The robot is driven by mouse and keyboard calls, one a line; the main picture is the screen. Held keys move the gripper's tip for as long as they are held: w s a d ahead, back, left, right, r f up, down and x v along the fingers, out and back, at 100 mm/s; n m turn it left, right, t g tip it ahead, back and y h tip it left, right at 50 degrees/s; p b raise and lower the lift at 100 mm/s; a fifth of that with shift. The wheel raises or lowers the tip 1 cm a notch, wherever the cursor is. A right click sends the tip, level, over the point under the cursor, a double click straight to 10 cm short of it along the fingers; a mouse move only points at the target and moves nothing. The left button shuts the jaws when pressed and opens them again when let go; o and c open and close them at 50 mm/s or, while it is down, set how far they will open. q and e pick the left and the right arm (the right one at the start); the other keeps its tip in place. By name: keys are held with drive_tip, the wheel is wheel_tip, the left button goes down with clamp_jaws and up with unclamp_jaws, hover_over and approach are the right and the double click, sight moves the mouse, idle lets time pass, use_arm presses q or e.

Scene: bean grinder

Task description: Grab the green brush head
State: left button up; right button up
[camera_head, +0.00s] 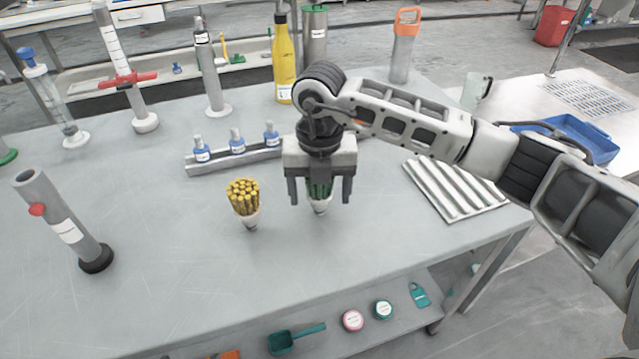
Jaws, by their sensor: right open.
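The green brush head (319,190) stands on the grey table, with dark green bristles above a white base. My right gripper (319,197) points down over it, with one finger on each side of the bristles. The fingers are open, and gaps show between them and the brush head. The upper part of the brush head is hidden by the gripper body. A yellow brush head (243,198) stands to the left of it, apart from the gripper. My left gripper is not in view.
A rack (235,158) with several small blue-labelled bottles stands behind the brush heads. A ribbed white tray (455,188) lies to the right, under my right arm. A grey cylinder (62,222) stands at the left. The table front is clear.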

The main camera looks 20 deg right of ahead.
drive_tip(key=c, duration=1.1)
drive_tip(key=shift+o, duration=0.2)
